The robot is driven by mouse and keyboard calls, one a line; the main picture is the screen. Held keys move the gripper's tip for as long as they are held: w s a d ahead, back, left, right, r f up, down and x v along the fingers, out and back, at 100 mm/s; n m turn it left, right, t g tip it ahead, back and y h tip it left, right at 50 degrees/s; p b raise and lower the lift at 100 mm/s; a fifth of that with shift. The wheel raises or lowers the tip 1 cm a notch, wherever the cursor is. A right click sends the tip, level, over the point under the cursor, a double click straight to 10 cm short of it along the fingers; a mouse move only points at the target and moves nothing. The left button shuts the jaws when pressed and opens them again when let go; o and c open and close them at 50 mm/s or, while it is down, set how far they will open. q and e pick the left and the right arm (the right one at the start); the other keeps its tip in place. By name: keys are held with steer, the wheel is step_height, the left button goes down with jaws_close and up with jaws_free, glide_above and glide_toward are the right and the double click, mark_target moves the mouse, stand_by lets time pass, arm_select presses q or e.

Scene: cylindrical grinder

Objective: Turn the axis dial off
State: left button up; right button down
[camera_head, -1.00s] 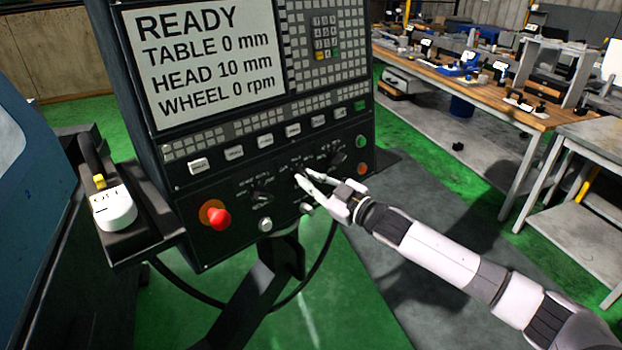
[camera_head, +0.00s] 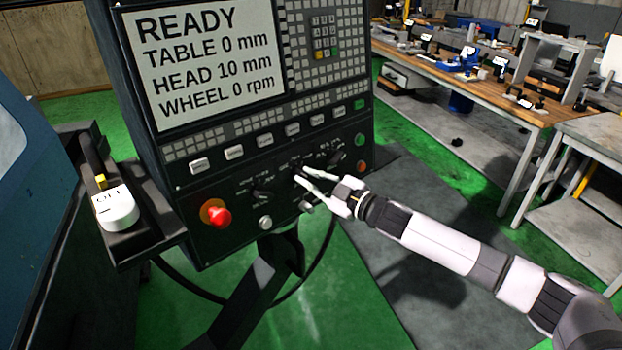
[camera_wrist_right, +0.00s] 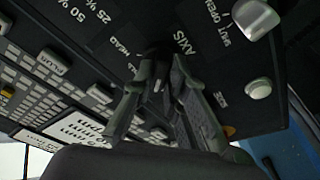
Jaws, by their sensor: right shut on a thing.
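The control panel (camera_head: 235,225) faces me with its screen (camera_head: 205,55) reading READY, TABLE 0 mm, HEAD 10 mm, WHEEL 0 rpm. My right gripper (camera_head: 300,175) reaches in from the right, its fingertips at the row of dials. In the right wrist view its fingers (camera_wrist_right: 158,78) are shut on the dark axis dial (camera_wrist_right: 158,56), one on each side, beside the AXIS and HEAD labels. The fingers hide much of the dial, and its exact setting cannot be read. My left gripper is not in view.
A red emergency button (camera_head: 218,215) and another dial (camera_head: 263,195) sit left of the gripper. A third dial (camera_head: 335,158) is close behind it. A white handheld unit (camera_head: 115,208) rests on the side shelf. A workbench (camera_head: 480,95) stands at the right back.

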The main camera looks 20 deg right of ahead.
steer(key=c, duration=1.6)
jaws_free()
steer(key=shift+s+d+f, duration=0.1)
steer(key=shift+s+d, duration=0.2)
steer(key=shift+s, duration=0.1)
steer(key=v, duration=1.1)
steer(key=shift+a, duration=0.1)
